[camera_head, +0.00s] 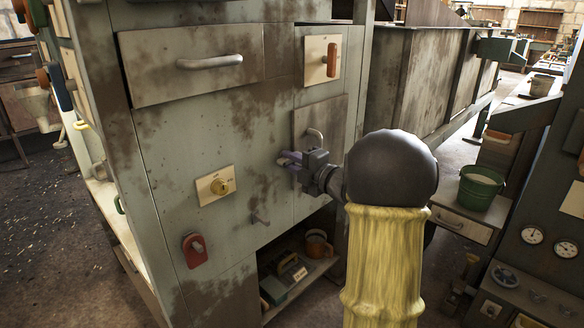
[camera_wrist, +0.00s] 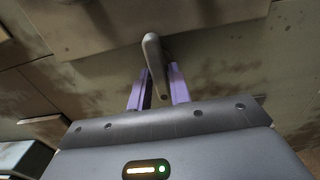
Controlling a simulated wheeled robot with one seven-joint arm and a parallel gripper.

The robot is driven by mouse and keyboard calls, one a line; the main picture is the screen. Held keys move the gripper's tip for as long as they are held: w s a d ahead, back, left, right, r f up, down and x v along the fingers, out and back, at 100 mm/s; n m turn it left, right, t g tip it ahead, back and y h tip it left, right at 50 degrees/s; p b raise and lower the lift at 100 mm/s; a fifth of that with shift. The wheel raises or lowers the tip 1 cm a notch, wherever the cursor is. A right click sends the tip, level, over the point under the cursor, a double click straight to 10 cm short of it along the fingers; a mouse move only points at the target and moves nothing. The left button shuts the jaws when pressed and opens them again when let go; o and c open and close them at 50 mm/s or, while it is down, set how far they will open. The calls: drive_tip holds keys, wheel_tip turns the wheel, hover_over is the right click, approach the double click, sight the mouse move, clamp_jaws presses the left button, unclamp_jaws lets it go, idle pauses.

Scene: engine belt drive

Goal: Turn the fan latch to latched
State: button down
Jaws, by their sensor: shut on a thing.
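My gripper (camera_head: 284,159) is at the front of the grey, stained cabinet, below a small panel with a pull handle. In the wrist view its two purple fingers (camera_wrist: 158,90) are on either side of a grey lever, apparently the fan latch (camera_wrist: 153,60), and are shut on it. The lever stands out from the cabinet front and points toward the gripper palm. In the head view the lever is hidden by my gripper. No label for it can be read, so I cannot tell its setting.
A yellow knob on a plate (camera_head: 222,186), a red latch (camera_head: 196,250) and a small grey lever (camera_head: 260,220) are left of and below my gripper. An orange lever (camera_head: 331,60) and a drawer handle (camera_head: 210,62) are above. A green bucket (camera_head: 481,188) stands at right.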

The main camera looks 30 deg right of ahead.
drive_tip(key=shift+f, duration=0.15)
drive_tip(key=c, duration=1.6)
unclamp_jaws()
drive_tip(key=shift+c, duration=0.2)
drive_tip(key=p+v, duration=0.3)
drive_tip(key=v, duration=1.4)
drive_tip(key=shift+s+p, duration=0.25)
drive_tip(key=shift+p, duration=0.05)
drive_tip(key=shift+d, duration=0.1)
